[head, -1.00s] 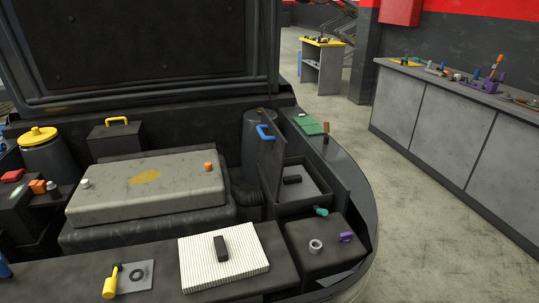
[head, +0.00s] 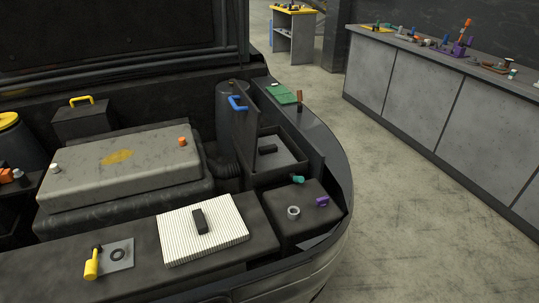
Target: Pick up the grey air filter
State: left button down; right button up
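A grey panel with a black handle (head: 268,149), which looks like the grey air filter (head: 284,163), lies inside an open black box (head: 284,177) in the engine bay. The box lid (head: 245,138) stands upright on the box's left side and has a blue handle (head: 237,103). A separate white pleated filter (head: 225,234) with a black handle (head: 200,221) lies on the front ledge. Neither of my grippers shows in the head view.
A grey ring (head: 293,213), a purple piece (head: 322,201) and a teal piece (head: 298,180) are just in front of the box. A green card (head: 283,94) lies behind it. A long grey workbench (head: 425,95) stands at right, with clear floor (head: 400,200) between.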

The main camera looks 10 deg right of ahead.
aim_at(272, 153)
jog(key=z, duration=1.2)
jog(key=l+z, duration=0.1)
jog(key=z, duration=0.35)
jog(key=i+z, duration=0.15)
jog(key=z, duration=0.3)
jog(key=i+z, duration=0.1)
jog(key=z, duration=0.35)
jog(key=i+u, duration=0.15)
jog(key=i, duration=0.55)
jog(key=i+l+u, duration=0.15)
jog(key=i, duration=0.55)
jog(key=i+u, duration=0.45)
jog(key=i, duration=0.15)
jog(key=i+l+u, duration=0.1)
jog(key=i+u, duration=0.8)
jog(key=i, duration=0.2)
jog(key=i+l+u, duration=0.1)
jog(key=i+u, duration=0.35)
jog(key=i, duration=0.15)
jog(key=i+u, duration=0.3)
jog(key=i, duration=0.35)
jog(key=i+u, duration=0.35)
jog(key=i, duration=0.35)
jog(key=i+l+u, duration=0.1)
jog(key=i+u, duration=0.15)
jog(key=i, duration=0.35)
jog(key=i+l+u, duration=0.2)
jog(key=i, duration=0.35)
